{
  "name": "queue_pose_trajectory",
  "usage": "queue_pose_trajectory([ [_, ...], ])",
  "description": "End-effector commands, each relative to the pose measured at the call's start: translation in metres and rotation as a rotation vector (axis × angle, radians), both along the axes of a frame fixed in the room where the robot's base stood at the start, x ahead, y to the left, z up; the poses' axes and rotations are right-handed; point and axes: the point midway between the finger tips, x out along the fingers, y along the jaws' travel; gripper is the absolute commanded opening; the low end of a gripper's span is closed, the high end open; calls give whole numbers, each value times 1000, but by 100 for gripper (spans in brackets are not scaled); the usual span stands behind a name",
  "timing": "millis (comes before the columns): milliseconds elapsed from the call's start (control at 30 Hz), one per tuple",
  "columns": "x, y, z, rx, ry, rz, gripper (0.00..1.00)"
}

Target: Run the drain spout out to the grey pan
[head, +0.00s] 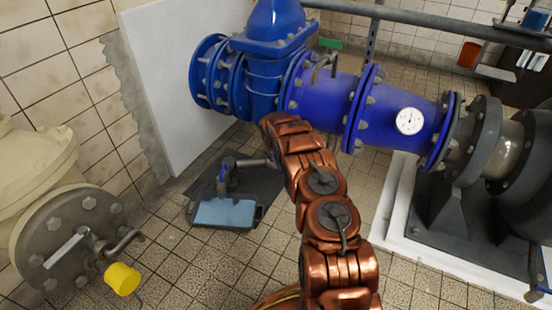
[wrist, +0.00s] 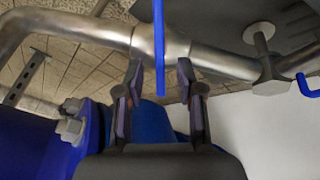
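The grey pan (head: 196,222) lies on a dark mat on the floor and has a pale blue surface inside. The drain spout, a thin metal pipe (head: 248,162), reaches left above the pan's far side and turns down, with a blue part at the bend. In the wrist view a metal pipe (wrist: 105,34) crosses in front of my gripper (wrist: 163,68). Its fingers are apart, with a blue lever (wrist: 158,50) between them and the pipe's thicker fitting just beyond. Contact cannot be told. My arm hides the gripper in the head view.
A large blue valve and pipe (head: 325,92) with a gauge stand close behind my arm. A white panel (head: 165,85) leans at the back left. A flange with a yellow-capped tap (head: 122,279) is at the left front. Tiled floor is clear in front.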

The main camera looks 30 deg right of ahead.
Motion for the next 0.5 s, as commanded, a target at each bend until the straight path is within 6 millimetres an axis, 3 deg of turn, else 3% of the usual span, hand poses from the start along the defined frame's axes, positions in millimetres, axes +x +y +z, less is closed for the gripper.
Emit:
queue_pose_trajectory([
  [500, -16, 12, 47, -1, -1, -1, 38],
])
